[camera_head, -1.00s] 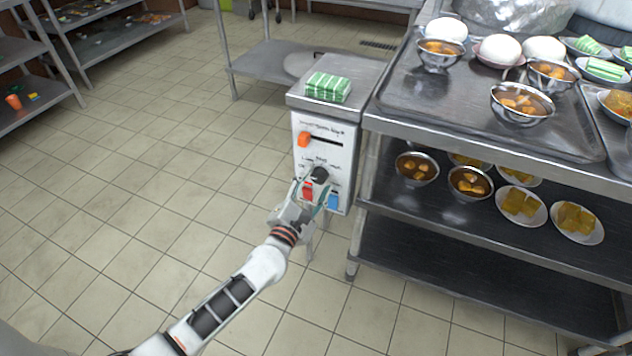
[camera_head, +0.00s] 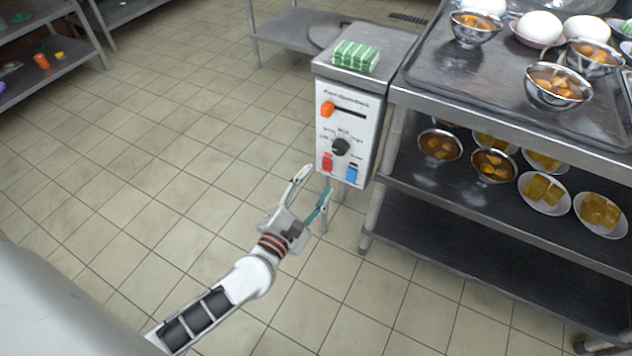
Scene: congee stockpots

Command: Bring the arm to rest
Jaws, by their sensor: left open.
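My left gripper (camera_head: 311,192) is open and empty, its two fingers spread. The box has a white front panel with an orange slider knob (camera_head: 327,109), a black dial (camera_head: 341,147), a red switch (camera_head: 327,162) and a blue switch (camera_head: 352,173). My right gripper is not in view.
A green-striped folded cloth (camera_head: 355,57) lies on the box. To the right, a steel cart (camera_head: 470,131) holds bowls, white round items and plates of yellow pieces. Shelves (camera_head: 47,68) stand at upper left. The tiled floor (camera_head: 150,150) at left is clear.

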